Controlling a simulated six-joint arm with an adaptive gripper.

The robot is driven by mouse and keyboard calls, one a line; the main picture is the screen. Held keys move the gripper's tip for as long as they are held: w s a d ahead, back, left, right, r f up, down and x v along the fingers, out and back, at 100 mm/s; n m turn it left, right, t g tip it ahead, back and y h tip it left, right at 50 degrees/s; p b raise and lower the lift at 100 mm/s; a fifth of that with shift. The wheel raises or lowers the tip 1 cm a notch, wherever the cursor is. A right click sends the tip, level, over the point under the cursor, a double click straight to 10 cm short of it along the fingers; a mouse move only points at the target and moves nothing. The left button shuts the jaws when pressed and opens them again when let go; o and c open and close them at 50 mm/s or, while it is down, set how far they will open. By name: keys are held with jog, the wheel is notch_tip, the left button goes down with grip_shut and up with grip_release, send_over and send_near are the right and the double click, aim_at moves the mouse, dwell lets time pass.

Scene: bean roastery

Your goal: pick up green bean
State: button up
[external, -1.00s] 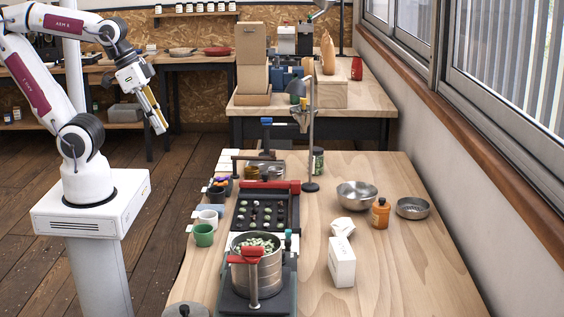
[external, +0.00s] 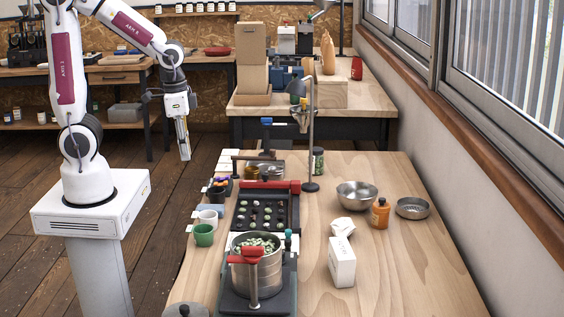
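Pale green beans (external: 262,243) fill the metal pot at the near end of the workbench. More beans, some green (external: 254,210) and some dark or reddish, lie spaced out on the black tray (external: 238,224) behind the pot. My gripper (external: 185,157) hangs pointing down over the floor, left of the workbench and well apart from the beans. Its fingers look narrow and close together; they are too small to tell whether they are open or shut. I see no bean at the fingertips.
The metal pot (external: 268,275) has a red handle. Small cups, including a green one (external: 203,235), line the bench's left edge. A lamp (external: 311,140) stands behind the tray. A steel bowl (external: 356,194), orange bottle (external: 380,214) and white box (external: 342,262) stand right.

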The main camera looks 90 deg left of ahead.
aim_at(242, 210)
jog(key=w+a+f+m, duration=0.1)
jog(key=w+a+f, duration=0.1)
jog(key=f, duration=0.3)
jog(key=w+a+f+m, duration=0.1)
jog(key=w+a+f, duration=0.2)
jog(key=a+f, duration=0.1)
jog(key=w+a+f+m, duration=0.1)
jog(key=w+a+f, duration=0.2)
jog(key=f, duration=0.3)
jog(key=shift+w+a+f+m, duration=0.1)
jog(key=shift+w+m, duration=0.15)
jog(key=shift+m, duration=0.05)
jog(key=w, duration=0.1)
jog(key=w+m, duration=0.1)
jog(key=w+a, duration=0.1)
jog(key=shift+w+a+r+m+t+y, duration=0.1)
jog(key=shift+w+r+m+t+y, duration=0.05)
jog(key=shift+r+m+t+y, duration=0.25)
jog(key=shift+f, duration=0.1)
jog(key=shift+w+a+f, duration=0.1)
jog(key=shift+w+f, duration=0.05)
jog(key=shift+f, duration=1.05)
jog(key=shift+w+f, duration=0.1)
jog(key=shift+f, duration=0.05)
